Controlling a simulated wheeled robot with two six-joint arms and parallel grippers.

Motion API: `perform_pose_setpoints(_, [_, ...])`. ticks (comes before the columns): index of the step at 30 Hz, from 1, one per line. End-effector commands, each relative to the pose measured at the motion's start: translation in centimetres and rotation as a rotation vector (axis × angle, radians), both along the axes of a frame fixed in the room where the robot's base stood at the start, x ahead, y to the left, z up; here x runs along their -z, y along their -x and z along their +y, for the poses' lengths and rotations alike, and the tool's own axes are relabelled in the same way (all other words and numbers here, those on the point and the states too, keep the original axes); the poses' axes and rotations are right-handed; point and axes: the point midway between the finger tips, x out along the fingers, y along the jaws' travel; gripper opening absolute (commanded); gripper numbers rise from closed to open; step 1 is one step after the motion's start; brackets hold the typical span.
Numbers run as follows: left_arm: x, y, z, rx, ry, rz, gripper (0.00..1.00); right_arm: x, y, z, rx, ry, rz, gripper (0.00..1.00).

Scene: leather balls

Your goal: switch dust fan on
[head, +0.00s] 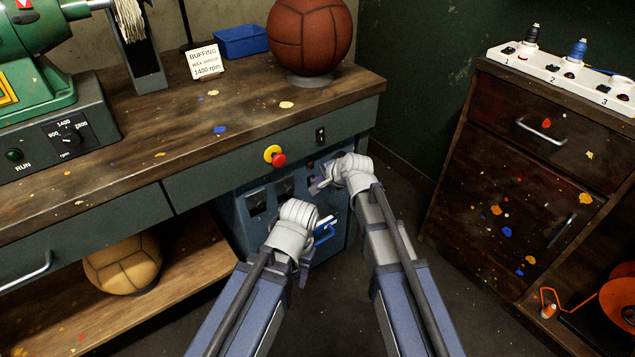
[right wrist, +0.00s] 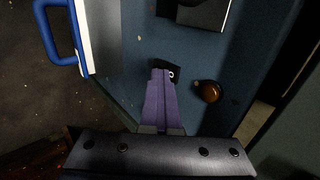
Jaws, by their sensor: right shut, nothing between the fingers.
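The blue-grey cabinet (head: 340,240) stands under the bench. In the right wrist view its panel (right wrist: 130,40) carries a small black switch plate (right wrist: 173,72) and a round amber-brown lamp (right wrist: 210,92), which looks dull. My right gripper (head: 317,186) is shut and empty at the upper part of the cabinet. In the right wrist view its purple fingertips (right wrist: 161,72) overlap the left part of the switch plate; I cannot tell whether they touch it. My left gripper (head: 305,276) is low in front of the cabinet, mostly hidden behind its own wrist, so its jaws do not show clearly.
A blue handle (head: 324,231) sticks out of the cabinet. A red and yellow stop button (head: 275,156) and a black switch (head: 321,135) are on the bench front above. A drawer cabinet (head: 505,190) stands at the right. Dark floor lies open between.

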Motion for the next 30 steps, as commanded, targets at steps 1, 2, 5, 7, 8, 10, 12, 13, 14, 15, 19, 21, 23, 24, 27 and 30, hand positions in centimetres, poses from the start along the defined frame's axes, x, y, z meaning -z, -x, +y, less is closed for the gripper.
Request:
perform_pose_setpoints(1, [-0.3,0.0,0.0,0.0,0.0,0.0,0.5,-0.4,-0.2,0.1,0.001,-0.003,-0.004,0.0])
perform_pose_setpoints(2, [-0.4,0.0,0.0,0.0,0.0,0.0,0.5,-0.4,-0.2,0.1,0.001,-0.003,-0.004,0.0])
perform_pose_setpoints(5, [-0.3,0.0,0.0,0.0,0.0,0.0,0.5,-0.3,-0.2,0.1,0.001,-0.003,-0.004,0.0])
perform_pose_setpoints(7, [-0.3,0.0,0.0,0.0,0.0,0.0,0.5,-0.3,-0.2,0.1,0.001,-0.003,-0.004,0.0])
perform_pose_setpoints(8, [-0.3,0.0,0.0,0.0,0.0,0.0,0.5,-0.3,-0.2,0.1,0.001,-0.003,-0.004,0.0])
perform_pose_setpoints(10, [-0.2,0.0,0.0,0.0,0.0,0.0,0.5,-0.3,-0.2,0.1,0.001,-0.003,-0.004,0.0])
perform_pose_setpoints(12, [-0.3,0.0,0.0,-0.002,-0.002,0.0,0.5,-0.3,0.0,0.1,0.001,-0.003,-0.004,0.0])
perform_pose_setpoints(13, [-0.3,0.0,0.0,-0.002,-0.002,0.0,0.5,-0.4,0.1,0.0,0.001,-0.003,-0.004,0.0])
perform_pose_setpoints(14, [-0.4,0.0,0.0,-0.002,-0.002,0.0,0.5,-0.4,0.4,-0.2,0.001,-0.003,-0.003,0.0])
perform_pose_setpoints(15, [-0.4,0.0,0.0,-0.003,-0.002,0.0,0.5,-0.5,0.8,-0.4,0.001,-0.003,-0.002,0.0])
perform_pose_setpoints(19, [-0.8,0.0,0.0,-0.003,-0.002,0.0,0.5,-0.8,2.7,-1.4,0.0,-0.003,-0.002,0.0])
perform_pose_setpoints(21, [-1.8,0.0,0.1,-0.004,-0.004,0.0,0.5,-1.9,3.7,-2.1,0.001,-0.003,-0.003,0.0])
perform_pose_setpoints(23, [-3.1,0.0,0.1,-0.006,-0.005,0.0,0.5,-3.2,4.4,-2.7,0.001,-0.002,-0.002,0.0])
perform_pose_setpoints(24, [-3.7,0.0,0.1,-0.007,-0.006,0.0,0.5,-3.8,4.8,-3.0,0.0,-0.002,-0.002,0.0])
perform_pose_setpoints(27, [-5.1,0.0,0.2,-0.01,-0.008,0.0,0.5,-5.2,5.9,-3.8,0.001,-0.002,-0.002,0.0])
perform_pose_setpoints(30, [-6.3,0.0,0.2,-0.013,-0.009,0.001,0.5,-6.3,6.8,-4.5,0.001,-0.002,-0.001,0.0])
